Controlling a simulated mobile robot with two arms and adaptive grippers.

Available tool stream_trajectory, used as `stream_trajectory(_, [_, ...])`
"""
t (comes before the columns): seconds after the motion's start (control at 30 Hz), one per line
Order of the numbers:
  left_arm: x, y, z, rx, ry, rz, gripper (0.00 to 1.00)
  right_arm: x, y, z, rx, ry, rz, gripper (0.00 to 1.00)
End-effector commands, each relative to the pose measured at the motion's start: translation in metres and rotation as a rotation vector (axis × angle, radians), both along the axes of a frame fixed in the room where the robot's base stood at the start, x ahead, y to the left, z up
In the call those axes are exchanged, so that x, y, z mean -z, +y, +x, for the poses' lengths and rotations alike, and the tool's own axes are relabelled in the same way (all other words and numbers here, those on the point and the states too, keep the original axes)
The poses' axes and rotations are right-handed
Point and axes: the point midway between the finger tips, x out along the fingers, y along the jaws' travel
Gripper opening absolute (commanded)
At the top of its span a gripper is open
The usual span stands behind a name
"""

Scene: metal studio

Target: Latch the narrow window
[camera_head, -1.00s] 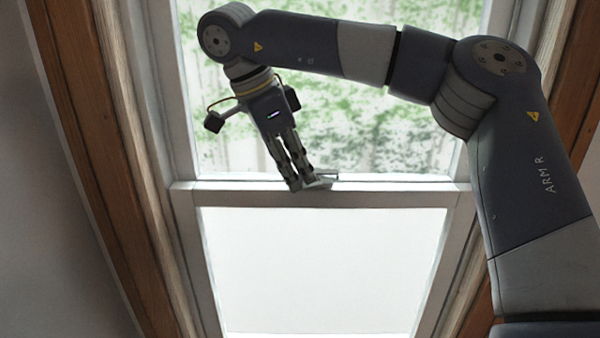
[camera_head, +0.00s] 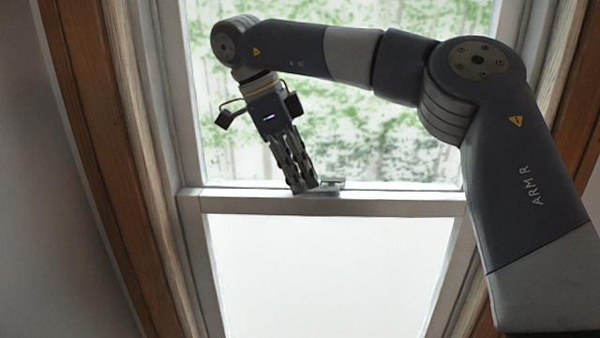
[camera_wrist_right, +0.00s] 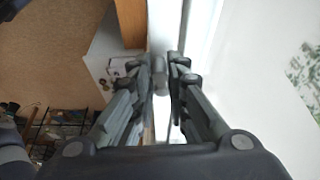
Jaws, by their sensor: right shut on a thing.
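The narrow window (camera_head: 400,207) is a white two-part sash window with a horizontal meeting rail. A small grey latch (camera_head: 332,187) sits on top of this rail, near its middle. My right gripper (camera_head: 306,188) comes down from the upper left, with its fingertips at the latch's left end. It is shut on the latch's lever, which the fingers mostly hide in the head view. In the right wrist view, a small grey rounded piece (camera_wrist_right: 161,84) of the lever shows between the two fingertips (camera_wrist_right: 160,72). My left gripper is not in view.
Wooden trim (camera_head: 85,150) frames the window on both sides. My right arm crosses the upper pane and the right side. The lower pane (camera_head: 330,270) is unobstructed. The right wrist view shows a dark shelf (camera_wrist_right: 60,130) with things on it, away from the window.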

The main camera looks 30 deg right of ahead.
Motion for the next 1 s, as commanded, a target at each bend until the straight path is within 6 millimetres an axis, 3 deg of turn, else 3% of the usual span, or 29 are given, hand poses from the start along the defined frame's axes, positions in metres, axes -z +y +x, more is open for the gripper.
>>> stream_trajectory(0.07, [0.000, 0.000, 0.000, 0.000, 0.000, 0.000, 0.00, 0.000, 0.000, 0.000, -0.001, 0.000, 0.000, 0.00])
stream_trajectory(0.1, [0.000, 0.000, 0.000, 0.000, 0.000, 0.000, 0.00, 0.000, 0.000, 0.000, -0.001, 0.000, 0.000, 0.17])
stream_trajectory(0.2, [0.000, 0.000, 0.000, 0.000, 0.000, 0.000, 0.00, 0.000, 0.000, 0.000, -0.001, 0.000, 0.000, 0.35])
stream_trajectory(0.63, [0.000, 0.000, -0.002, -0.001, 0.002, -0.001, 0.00, -0.004, 0.002, 0.001, -0.002, 0.001, -0.001, 0.35])
stream_trajectory(1.0, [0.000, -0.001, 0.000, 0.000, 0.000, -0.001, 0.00, -0.047, 0.018, 0.009, 0.001, -0.004, -0.004, 0.35])
